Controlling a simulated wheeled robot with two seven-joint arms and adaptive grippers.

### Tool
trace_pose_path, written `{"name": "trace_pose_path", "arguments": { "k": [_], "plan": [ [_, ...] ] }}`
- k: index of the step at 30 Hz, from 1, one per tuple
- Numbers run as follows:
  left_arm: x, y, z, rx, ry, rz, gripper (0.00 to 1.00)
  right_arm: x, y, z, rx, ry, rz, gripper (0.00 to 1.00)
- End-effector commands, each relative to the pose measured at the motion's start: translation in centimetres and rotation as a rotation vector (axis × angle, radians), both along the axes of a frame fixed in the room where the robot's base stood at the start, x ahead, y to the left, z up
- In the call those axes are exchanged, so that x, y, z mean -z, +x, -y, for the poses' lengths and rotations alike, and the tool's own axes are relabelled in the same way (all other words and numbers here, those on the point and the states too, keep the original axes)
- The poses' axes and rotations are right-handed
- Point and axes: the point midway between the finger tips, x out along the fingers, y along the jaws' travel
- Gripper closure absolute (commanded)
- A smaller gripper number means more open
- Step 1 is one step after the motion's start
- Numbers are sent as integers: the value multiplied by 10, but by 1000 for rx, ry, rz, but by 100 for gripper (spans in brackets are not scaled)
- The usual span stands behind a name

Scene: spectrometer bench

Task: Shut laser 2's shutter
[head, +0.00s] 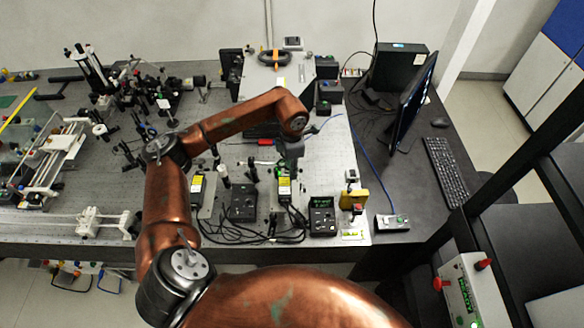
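Two black laser-like units with yellow labels stand on the bench, a left one (197,186) and a right one (284,187). I cannot read which is laser 2, and neither shutter can be made out at this size. My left gripper (287,163) points down over the far end of the right unit. It is small and dark, so its finger opening and any contact are unclear. My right gripper is not in view.
Black control boxes (243,203) and (322,216) stand beside the units, with loose black cables in front. A yellow-topped device (353,198) is to the right. A monitor (415,103) and keyboard (445,172) stand further right. Optics crowd the left.

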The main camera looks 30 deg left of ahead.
Motion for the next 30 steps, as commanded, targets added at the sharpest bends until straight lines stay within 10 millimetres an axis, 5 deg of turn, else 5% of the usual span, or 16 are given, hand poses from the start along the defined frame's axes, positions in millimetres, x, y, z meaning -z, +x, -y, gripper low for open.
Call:
{"name": "trace_pose_path", "arguments": {
  "k": [13, 22, 30],
  "plan": [
    [0, 0, -1, -1, 0, 0, 100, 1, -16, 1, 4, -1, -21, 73],
    [1, 0, -2, -2, -7, 5, 100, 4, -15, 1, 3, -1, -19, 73],
    [5, -4, -9, -3, -113, 71, 100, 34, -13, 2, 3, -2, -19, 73]
  ]
}}
